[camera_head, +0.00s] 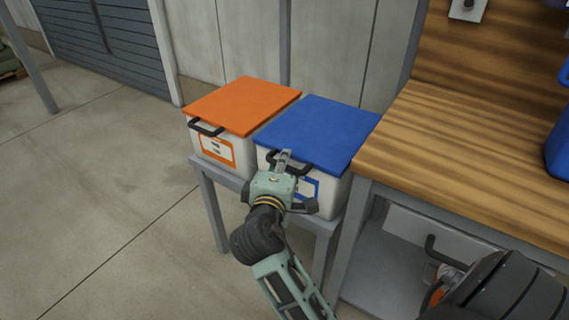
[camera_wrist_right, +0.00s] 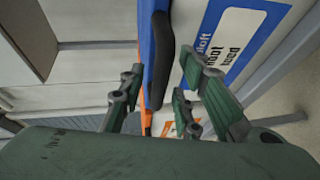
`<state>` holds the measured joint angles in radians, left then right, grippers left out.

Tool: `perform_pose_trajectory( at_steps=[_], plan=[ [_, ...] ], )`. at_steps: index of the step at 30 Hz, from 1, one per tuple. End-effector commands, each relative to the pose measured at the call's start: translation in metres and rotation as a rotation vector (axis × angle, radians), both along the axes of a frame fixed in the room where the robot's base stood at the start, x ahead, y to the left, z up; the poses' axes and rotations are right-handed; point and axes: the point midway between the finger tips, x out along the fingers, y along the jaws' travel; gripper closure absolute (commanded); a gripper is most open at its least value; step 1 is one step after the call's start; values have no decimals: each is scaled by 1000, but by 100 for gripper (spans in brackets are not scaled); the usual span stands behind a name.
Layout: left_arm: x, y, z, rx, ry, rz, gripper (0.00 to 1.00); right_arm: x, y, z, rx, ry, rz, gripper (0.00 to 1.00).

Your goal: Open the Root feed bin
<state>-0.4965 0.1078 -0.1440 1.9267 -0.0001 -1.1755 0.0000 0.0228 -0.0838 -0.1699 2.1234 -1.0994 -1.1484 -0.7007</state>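The Root feed bin is the white box with a flat blue lid (camera_head: 318,130), shut, beside the workbench in the head view. Its label (camera_wrist_right: 236,38) shows in the right wrist view, turned sideways and partly cut off. The black handle (camera_wrist_right: 159,58) sticks out at the lid's front edge; in the head view my gripper partly covers it. My right gripper (camera_head: 283,168) is in front of this bin, at the handle. In the right wrist view its fingers (camera_wrist_right: 160,92) are spread, with the handle's line running between them; contact cannot be told. My left gripper is out of view.
A white bin with an orange lid (camera_head: 243,104) and black handle stands just left, also shut. Both bins rest on a grey metal stand (camera_head: 207,190). A wooden workbench (camera_head: 470,160) is close on the right. The wall is behind; open concrete floor (camera_head: 90,190) lies left.

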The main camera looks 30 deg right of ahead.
Motion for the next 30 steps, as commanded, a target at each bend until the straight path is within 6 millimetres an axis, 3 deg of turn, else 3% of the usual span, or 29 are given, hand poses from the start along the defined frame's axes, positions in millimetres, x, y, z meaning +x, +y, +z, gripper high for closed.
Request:
perform_pose_trajectory(
  at_steps=[5,16,30],
  plan=[
    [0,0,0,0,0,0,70,0,0,0,0,0,0,70],
    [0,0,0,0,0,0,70,0,0,0,1,1,0,100],
    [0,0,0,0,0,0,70,0,0,0,2,-1,0,100]
  ],
)
